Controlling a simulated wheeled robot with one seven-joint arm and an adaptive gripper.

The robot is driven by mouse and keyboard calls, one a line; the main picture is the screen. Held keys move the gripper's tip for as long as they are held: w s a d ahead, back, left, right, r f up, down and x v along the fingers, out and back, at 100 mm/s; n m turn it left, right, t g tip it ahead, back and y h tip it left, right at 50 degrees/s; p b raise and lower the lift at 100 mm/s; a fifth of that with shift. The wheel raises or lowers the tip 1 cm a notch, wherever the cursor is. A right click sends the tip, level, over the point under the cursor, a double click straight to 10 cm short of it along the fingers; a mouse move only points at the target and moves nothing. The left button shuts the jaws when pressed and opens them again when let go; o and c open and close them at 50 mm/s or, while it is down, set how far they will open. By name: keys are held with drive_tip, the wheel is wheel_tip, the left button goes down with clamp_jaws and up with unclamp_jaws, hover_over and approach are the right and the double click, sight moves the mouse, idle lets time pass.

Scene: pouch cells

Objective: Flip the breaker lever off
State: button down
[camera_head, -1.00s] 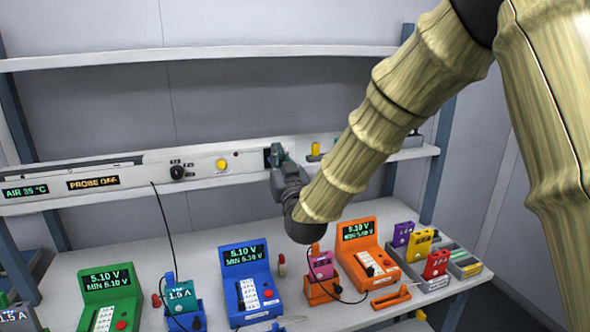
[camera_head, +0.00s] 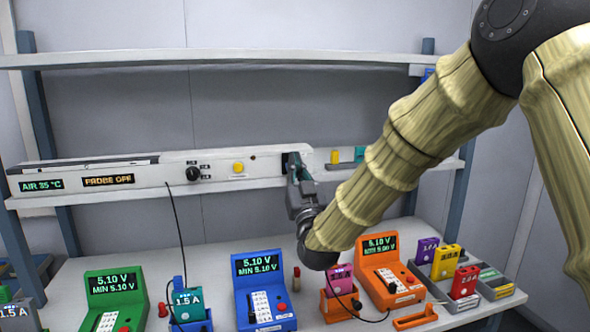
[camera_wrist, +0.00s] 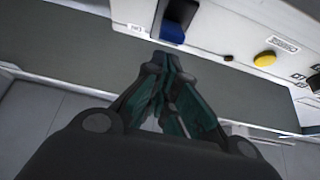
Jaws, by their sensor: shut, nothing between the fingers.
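The breaker is a dark recess in the white panel rail (camera_head: 130,178); in the wrist view a blue lever (camera_wrist: 173,32) shows at the lower end of its black slot (camera_wrist: 183,9).
A yellow button (camera_head: 238,167) and a black knob (camera_head: 193,174) are on the rail left of my gripper. Below, the bench holds a green meter (camera_head: 114,290), a blue meter (camera_head: 257,285), an orange meter (camera_head: 383,268) and colored pouch cells.

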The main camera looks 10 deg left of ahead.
wheel_tip(320, 180, up, 4)
drive_tip(key=s+p, duration=0.1)
drive_tip(key=s, duration=0.1)
drive_tip(key=s+d+f+b, duration=0.2)
drive_tip(key=s+d+f, duration=0.1)
drive_tip(key=s+f, duration=0.3)
drive_tip(key=shift+d+f, duration=0.25)
drive_tip(key=shift+f, duration=0.6)
